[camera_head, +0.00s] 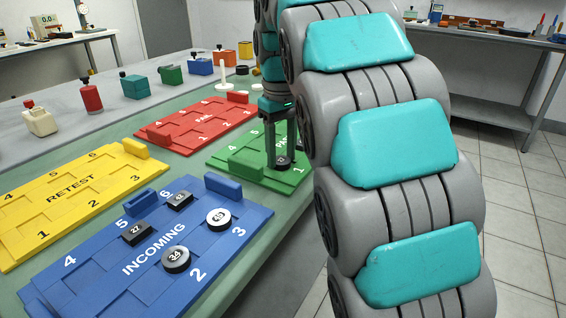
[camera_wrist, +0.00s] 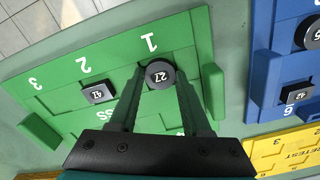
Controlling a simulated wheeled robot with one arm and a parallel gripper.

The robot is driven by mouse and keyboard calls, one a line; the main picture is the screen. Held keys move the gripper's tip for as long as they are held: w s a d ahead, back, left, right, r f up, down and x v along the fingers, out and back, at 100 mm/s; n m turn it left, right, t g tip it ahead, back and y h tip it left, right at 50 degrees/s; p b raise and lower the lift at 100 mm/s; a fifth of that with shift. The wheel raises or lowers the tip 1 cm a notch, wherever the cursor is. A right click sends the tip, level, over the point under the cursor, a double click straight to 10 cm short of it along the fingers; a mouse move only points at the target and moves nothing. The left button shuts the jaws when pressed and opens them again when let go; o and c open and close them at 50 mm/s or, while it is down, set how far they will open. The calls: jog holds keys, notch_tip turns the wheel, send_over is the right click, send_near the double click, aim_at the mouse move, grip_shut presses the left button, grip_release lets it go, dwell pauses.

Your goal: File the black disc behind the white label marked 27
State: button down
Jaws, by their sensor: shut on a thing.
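A round black disc (camera_wrist: 160,66) with a white 27 on its top sits between the fingertips of my gripper (camera_wrist: 160,80) in the wrist view. My gripper is shut on it. It is over the green PASS board (camera_wrist: 112,52), beside the white number 1. In the head view my gripper (camera_head: 281,158) points down at the green board (camera_head: 232,154), and the black disc (camera_head: 283,162) shows small at its tips. I cannot tell whether the disc touches the board. A black square block (camera_wrist: 98,93) with a white number lies by number 2.
The blue INCOMING board (camera_head: 85,285) holds a square block marked 27 (camera_head: 136,234), another square block (camera_head: 178,199), a black disc marked 34 (camera_head: 176,260) and a white-topped disc (camera_head: 218,218). Yellow RETEST (camera_head: 70,203) and red FAIL (camera_head: 180,137) boards lie beyond. Raised coloured bars stand on the boards.

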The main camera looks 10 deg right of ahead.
aim_at(280, 160)
jog(key=shift+r+p, duration=1.45)
jog(key=shift+r, duration=1.05)
jog(key=shift+a, duration=0.1)
